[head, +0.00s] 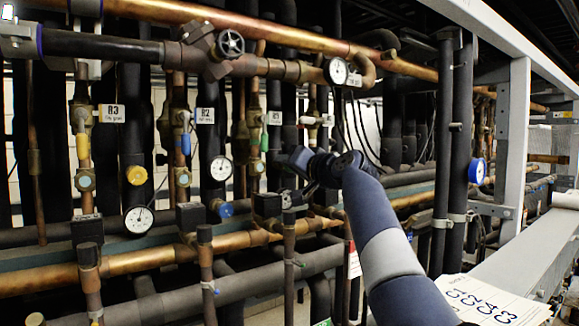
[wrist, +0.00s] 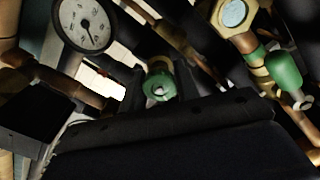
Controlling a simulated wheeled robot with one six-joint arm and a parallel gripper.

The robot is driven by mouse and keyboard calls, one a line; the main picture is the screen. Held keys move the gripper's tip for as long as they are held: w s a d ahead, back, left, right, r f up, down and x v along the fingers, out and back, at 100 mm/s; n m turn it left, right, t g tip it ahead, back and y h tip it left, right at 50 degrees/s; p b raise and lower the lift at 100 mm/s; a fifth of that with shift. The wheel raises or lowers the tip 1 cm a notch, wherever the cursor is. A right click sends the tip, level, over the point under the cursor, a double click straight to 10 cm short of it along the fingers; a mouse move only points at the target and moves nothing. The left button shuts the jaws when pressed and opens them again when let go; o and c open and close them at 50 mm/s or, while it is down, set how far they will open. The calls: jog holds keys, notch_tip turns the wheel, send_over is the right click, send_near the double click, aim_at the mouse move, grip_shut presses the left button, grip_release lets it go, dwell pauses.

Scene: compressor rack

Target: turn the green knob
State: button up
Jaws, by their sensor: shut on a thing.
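The green knob (wrist: 160,88) is round with a pale centre and sits between the two dark fingers of my gripper (wrist: 160,80) in the wrist view. My gripper is shut on it, and the fingers and the dark gripper body cover part of the view around it. In the head view my gripper (head: 291,197) is a dark shape among dark pipes, and the green knob is hidden behind my arm and gripper.
A green valve handle (wrist: 285,70) is at the right of the wrist view, and a dial gauge (wrist: 85,24) at upper left. In the head view a yellow knob (head: 137,175), a blue knob (head: 225,209) and gauges stand left. Copper pipes (head: 130,263) crowd the rack; a grey post (head: 514,140) stands right.

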jog(key=shift+f, duration=0.15)
jog(key=o, duration=1)
jog(key=shift+c, duration=0.2)
jog(key=b+v, duration=0.4)
jog(key=v, duration=0.7)
jog(key=shift+b, duration=0.3)
jog(key=shift+w, duration=0.1)
